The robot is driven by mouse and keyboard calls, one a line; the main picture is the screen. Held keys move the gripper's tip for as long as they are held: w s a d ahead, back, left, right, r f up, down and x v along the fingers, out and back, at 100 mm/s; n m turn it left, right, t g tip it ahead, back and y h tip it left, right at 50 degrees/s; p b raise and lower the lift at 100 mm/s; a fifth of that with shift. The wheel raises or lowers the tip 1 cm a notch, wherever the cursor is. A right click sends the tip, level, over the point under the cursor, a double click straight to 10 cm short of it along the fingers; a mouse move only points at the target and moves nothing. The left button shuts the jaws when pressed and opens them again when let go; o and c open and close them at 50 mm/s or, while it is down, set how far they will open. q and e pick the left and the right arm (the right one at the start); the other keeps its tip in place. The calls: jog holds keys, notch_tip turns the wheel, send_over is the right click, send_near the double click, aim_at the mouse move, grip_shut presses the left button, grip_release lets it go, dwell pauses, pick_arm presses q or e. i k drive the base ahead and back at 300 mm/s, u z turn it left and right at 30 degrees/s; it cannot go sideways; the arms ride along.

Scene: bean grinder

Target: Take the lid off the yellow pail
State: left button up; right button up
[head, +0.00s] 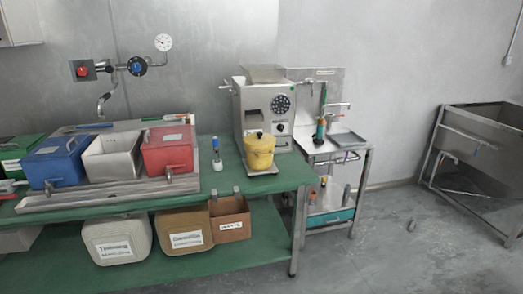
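The yellow pail (259,156) stands upright at the right end of the green workbench, in front of the grey grinder machine. Its yellow lid (259,137) sits on top of it and appears closed. The pail rests on a small light tray or plate (272,172). Neither of my grippers shows in the head view, and nothing touches the pail.
The grinder (264,108) stands close behind the pail. A small bottle (217,155) is to its left, then red (168,150), white (112,157) and blue (56,164) bins. A steel sink stand (335,148) is at right. The bench's front right corner (295,178) is clear.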

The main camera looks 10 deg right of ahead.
aim_at(259, 139)
jog(key=u, duration=0.25)
jog(key=i, duration=1.55)
